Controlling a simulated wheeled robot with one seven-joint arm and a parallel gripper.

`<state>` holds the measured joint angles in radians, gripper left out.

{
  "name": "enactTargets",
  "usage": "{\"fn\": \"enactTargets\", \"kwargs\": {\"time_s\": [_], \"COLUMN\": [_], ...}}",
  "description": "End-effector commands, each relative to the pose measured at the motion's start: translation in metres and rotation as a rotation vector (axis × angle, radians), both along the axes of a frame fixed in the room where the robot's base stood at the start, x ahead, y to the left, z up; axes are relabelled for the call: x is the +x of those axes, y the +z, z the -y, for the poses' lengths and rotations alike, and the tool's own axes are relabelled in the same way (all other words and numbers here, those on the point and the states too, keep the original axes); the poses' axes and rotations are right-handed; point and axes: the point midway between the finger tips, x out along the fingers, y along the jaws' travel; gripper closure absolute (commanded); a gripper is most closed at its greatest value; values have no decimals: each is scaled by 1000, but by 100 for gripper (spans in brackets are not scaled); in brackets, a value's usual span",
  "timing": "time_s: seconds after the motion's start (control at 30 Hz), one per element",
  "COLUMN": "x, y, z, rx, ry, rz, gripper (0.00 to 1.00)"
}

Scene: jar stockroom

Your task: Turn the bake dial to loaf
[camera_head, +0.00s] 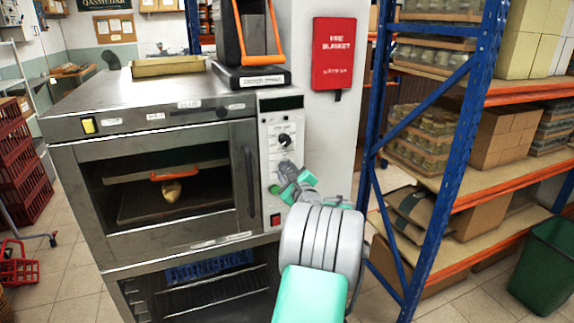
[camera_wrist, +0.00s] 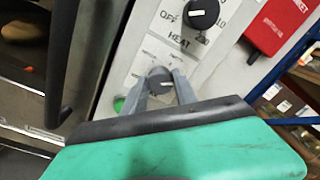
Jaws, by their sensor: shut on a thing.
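The oven (camera_head: 150,127) stands at the left with a control panel (camera_head: 284,128) on its right side. In the wrist view my gripper (camera_wrist: 160,86) is shut on a round grey dial (camera_wrist: 160,79) with a pale pointer mark, below the heat dial. The small labels around the gripped dial are partly hidden and too blurred to read, so its setting cannot be told. The black heat dial (camera_wrist: 201,14) is above it and untouched; it also shows in the head view (camera_head: 284,140).
A green button (camera_wrist: 119,104) is left of the gripped dial. A red button (camera_head: 275,219) is low on the panel. The oven door handle (camera_head: 248,180) stands out to the left. A blue-framed shelf (camera_head: 428,150) stands to the right. A red fire blanket (camera_head: 333,54) hangs behind.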

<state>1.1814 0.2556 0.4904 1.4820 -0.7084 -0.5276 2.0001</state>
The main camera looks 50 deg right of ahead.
Motion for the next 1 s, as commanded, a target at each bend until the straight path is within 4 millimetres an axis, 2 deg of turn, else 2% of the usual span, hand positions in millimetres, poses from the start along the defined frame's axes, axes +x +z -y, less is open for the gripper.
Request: {"fn": "enactTargets", "kwargs": {"time_s": [0.03,0.5,1.0], "x": [0,0,0], "y": [6,4,2], "z": [0,1,1], "rx": [36,342,433], "ry": [-1,0,0], "rz": [21,205,259], "gripper": [100,100,100]}}
